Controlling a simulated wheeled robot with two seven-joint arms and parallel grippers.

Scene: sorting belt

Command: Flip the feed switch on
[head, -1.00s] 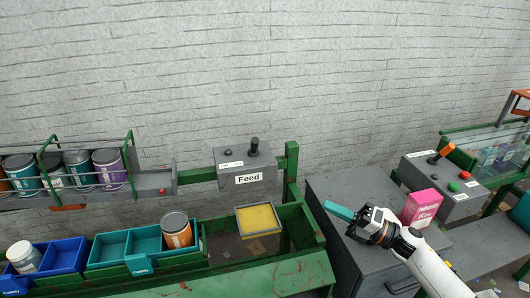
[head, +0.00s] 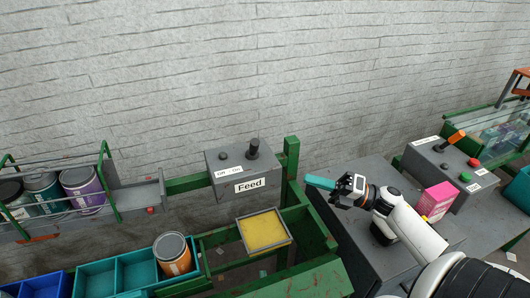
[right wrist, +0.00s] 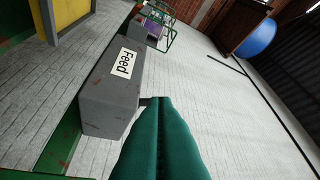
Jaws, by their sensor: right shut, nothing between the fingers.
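The feed switch is a short black lever (head: 253,149) standing up on top of a grey box (head: 216,184) labelled "Feed" and "OFF / ON". The lever leans slightly, and I cannot tell which setting it is in. My right gripper (head: 319,182) has teal fingers, shut and empty, pointing left toward the box. A clear gap lies between the fingertips and the box, with a green post between them in the picture. In the right wrist view the shut fingers (right wrist: 160,125) point toward the Feed box (right wrist: 110,98); the lever is not clearly seen there. My left gripper is out of view.
A green post (head: 291,158) stands right of the box. A yellow tray (head: 263,232) lies below it. A pink carton (head: 436,202) and another control box (head: 440,160) are at right.

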